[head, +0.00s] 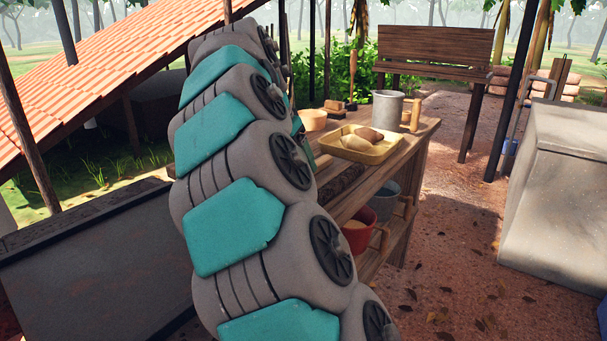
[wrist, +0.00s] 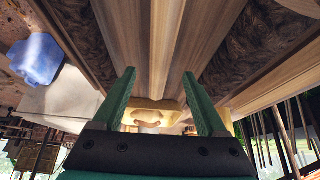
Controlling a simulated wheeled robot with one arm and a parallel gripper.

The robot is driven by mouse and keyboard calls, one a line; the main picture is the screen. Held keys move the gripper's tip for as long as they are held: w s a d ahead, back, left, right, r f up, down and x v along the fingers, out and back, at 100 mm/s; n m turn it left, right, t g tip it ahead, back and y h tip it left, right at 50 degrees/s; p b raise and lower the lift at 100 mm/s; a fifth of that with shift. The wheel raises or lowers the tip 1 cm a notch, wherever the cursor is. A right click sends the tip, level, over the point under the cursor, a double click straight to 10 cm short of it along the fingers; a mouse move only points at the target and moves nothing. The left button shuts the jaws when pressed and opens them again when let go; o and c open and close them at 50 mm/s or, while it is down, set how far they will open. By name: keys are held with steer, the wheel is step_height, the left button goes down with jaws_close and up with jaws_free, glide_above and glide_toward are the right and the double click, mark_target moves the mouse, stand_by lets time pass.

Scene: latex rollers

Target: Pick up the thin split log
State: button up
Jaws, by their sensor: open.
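Long pale wood surfaces (wrist: 165,45) run away between my fingers in the wrist view, with dark, bark-like bands on both sides. I cannot tell for certain which of them is the thin split log. In the head view a dark, rough piece of wood (head: 342,182) lies on the near part of the wooden table (head: 408,137), partly hidden by my arm. My gripper (wrist: 162,92) is open, its two green fingers apart with nothing held between them. In the head view it is almost wholly hidden behind my arm.
A red bucket (head: 359,238) sits below. A grey stone block (head: 560,180) stands right; the dirt floor between is open.

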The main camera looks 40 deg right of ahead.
mark_target(324, 162)
steer(key=x, duration=0.3)
steer(key=shift+f, duration=0.15)
jaws_close()
stand_by(0.4)
